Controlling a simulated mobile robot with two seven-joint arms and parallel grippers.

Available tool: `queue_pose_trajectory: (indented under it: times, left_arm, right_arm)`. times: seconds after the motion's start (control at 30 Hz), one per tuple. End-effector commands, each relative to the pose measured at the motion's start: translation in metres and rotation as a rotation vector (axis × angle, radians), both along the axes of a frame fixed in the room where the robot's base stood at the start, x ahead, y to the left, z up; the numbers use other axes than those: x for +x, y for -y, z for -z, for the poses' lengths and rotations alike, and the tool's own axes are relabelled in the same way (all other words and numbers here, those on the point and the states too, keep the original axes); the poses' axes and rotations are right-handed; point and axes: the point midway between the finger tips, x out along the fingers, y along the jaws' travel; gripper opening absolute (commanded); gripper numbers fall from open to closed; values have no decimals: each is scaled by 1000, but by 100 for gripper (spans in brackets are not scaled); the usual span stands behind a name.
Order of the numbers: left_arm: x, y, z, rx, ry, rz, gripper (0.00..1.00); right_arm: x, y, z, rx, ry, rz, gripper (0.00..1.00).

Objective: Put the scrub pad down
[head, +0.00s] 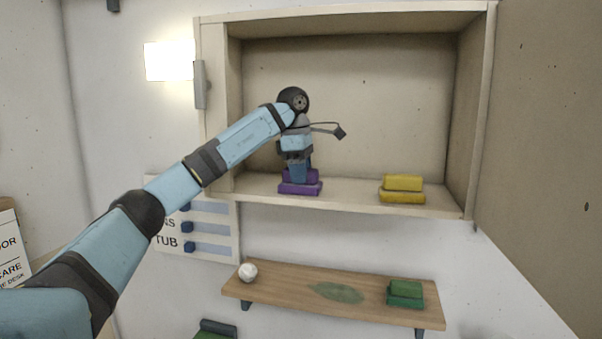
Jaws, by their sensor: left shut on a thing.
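My left arm reaches up into the open wall cabinet. My left gripper (299,172) points down and is shut on the purple scrub pad (300,188), a two-layered block. The gripper hides part of the pad's upper layer. The pad is at the level of the cabinet's floor (345,193), on its left part; I cannot tell whether it rests fully on it. My right gripper is out of view.
A yellow two-layered block (402,189) sits at the right of the cabinet floor, with free room between. The open cabinet door (545,150) stands at right. A wooden shelf (290,288) below holds a white ball (248,272) and a green block (405,294).

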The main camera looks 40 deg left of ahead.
Motion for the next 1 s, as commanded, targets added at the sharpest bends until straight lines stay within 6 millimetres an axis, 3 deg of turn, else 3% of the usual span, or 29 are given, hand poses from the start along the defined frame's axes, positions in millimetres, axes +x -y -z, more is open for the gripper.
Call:
queue_pose_trajectory:
  times: [0.3, 0.33, 0.4, 0.43, 0.77, 1.0]
  left_arm:
    - [0, 0, 4, 0, 0, 0, 11]
    - [0, 0, 3, 0, 0, 1, 43]
    - [0, 0, 3, 0, 0, 0, 59]
    - [0, 0, 3, 0, 0, 0, 61]
    - [0, 0, -3, 0, 1, 0, 61]
    - [-1, -3, -27, 0, 4, 0, 61]
  right_arm:
    - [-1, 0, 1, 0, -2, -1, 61]
    - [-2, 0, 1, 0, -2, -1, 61]
    - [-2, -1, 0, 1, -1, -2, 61]
    - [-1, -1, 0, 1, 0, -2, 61]
    - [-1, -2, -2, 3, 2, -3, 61]
    - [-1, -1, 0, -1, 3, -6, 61]
